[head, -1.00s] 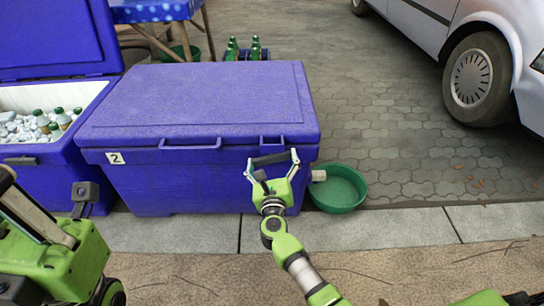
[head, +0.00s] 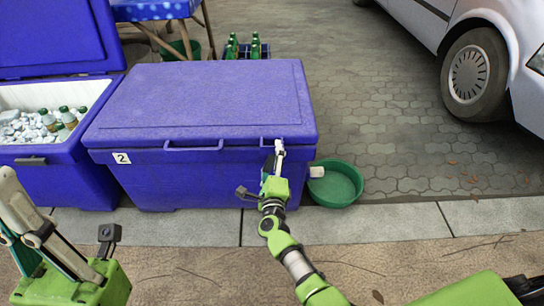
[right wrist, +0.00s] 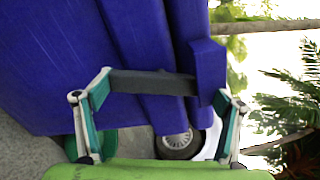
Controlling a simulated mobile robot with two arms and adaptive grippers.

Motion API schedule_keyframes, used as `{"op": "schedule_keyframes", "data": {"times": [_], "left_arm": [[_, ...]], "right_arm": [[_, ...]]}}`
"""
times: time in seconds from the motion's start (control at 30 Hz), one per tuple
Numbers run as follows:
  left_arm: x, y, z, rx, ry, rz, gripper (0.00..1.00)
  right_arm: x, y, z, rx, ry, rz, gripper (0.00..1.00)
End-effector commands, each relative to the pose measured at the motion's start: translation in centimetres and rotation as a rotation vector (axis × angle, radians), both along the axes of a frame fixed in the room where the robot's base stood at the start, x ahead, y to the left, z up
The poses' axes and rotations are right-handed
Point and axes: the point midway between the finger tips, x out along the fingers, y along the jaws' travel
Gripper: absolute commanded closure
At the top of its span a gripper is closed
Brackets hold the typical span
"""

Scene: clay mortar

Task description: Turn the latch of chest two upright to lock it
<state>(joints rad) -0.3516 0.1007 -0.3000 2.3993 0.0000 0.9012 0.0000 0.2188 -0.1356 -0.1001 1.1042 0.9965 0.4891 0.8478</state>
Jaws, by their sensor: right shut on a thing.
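Chest two (head: 200,100) is a closed blue cooler with a white "2" label on its front. My right gripper (head: 279,147) is at the right of its front, just under the lid edge, seen edge-on. In the right wrist view, my right gripper (right wrist: 160,92) has its fingers at the two ends of the dark latch (right wrist: 150,83), shut on it. The latch lies across the lid's edge lines, so it stands about upright; the gripper mostly hides it in the head view. My left gripper (head: 40,230) is at the lower left, away from the chests; its jaw opening is unclear.
An open blue chest (head: 45,178) with ice and bottles stands left of chest two, its own latch (head: 30,161) horizontal. A green basin (head: 337,186) sits close to the right of my gripper. A car (head: 470,60) stands at the back right.

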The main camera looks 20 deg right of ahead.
Motion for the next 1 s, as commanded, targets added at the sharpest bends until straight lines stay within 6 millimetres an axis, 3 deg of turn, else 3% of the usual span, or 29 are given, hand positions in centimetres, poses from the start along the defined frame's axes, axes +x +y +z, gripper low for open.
{"op": "schedule_keyframes", "data": {"times": [0.5,1.0], "left_arm": [[0.0,0.0,1.7,0.0,0.0,0.0,1.0],[0.0,0.0,1.8,0.0,0.0,-0.001,1.0]], "right_arm": [[0.0,0.2,0.0,-0.296,0.086,0.003,0.36],[0.0,0.2,-0.1,-0.341,0.1,0.004,0.36]]}}
